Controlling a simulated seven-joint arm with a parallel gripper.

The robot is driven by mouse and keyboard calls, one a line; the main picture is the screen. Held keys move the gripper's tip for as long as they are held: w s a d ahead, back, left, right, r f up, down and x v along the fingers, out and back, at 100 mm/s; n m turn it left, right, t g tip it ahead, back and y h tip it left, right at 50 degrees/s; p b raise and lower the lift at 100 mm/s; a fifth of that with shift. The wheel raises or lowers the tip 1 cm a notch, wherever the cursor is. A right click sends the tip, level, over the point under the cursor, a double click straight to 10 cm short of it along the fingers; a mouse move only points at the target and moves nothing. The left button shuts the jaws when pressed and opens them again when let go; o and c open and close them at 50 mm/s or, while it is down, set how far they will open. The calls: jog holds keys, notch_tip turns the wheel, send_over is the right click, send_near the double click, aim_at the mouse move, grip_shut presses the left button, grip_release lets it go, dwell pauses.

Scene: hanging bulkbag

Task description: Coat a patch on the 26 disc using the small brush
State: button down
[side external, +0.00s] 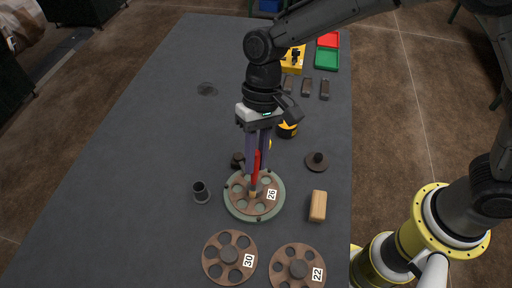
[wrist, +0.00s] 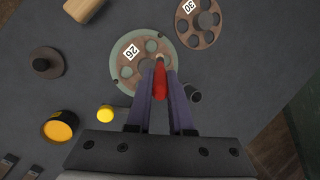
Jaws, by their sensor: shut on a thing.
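The 26 disc (side external: 266,206) is a brown disc with round holes and a white 26 label, lying on a green round base (side external: 236,213). It also shows in the wrist view (wrist: 125,62). My gripper (side external: 257,165) points down over the disc and is shut on the small brush (side external: 257,168), which has a red handle. The brush is upright, with its tan tip low over the disc near its middle. In the wrist view the red handle (wrist: 160,82) sits between the fingertips (wrist: 160,85). I cannot tell whether the bristles touch the disc.
The 30 disc (side external: 217,266) and the 22 disc (side external: 282,280) lie in front. A wooden block (side external: 318,206), a dark knobbed disc (side external: 316,162) and a dark cup (side external: 201,193) stand around. A black and yellow pot (wrist: 60,127) and yellow cap (wrist: 105,113) are behind. The table's left is mostly clear.

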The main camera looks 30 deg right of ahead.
jog(key=shift+w+d+f, duration=0.25)
jog(key=shift+w+d, duration=1.7)
jog(key=shift+d, duration=0.05)
jog(key=shift+s+a, duration=1.95)
jog(key=shift+w+a+f, duration=0.15)
jog(key=shift+a+f, duration=0.05)
jog(key=shift+a, duration=0.05)
jog(key=shift+w+d, duration=0.85)
jog(key=shift+d, duration=0.1)
jog(key=shift+s+a+f, duration=0.3)
jog(key=shift+s+a, duration=0.5)
jog(key=shift+a, duration=0.05)
jog(key=shift+a+r, duration=0.1)
notch_tip(320, 180, up, 9)
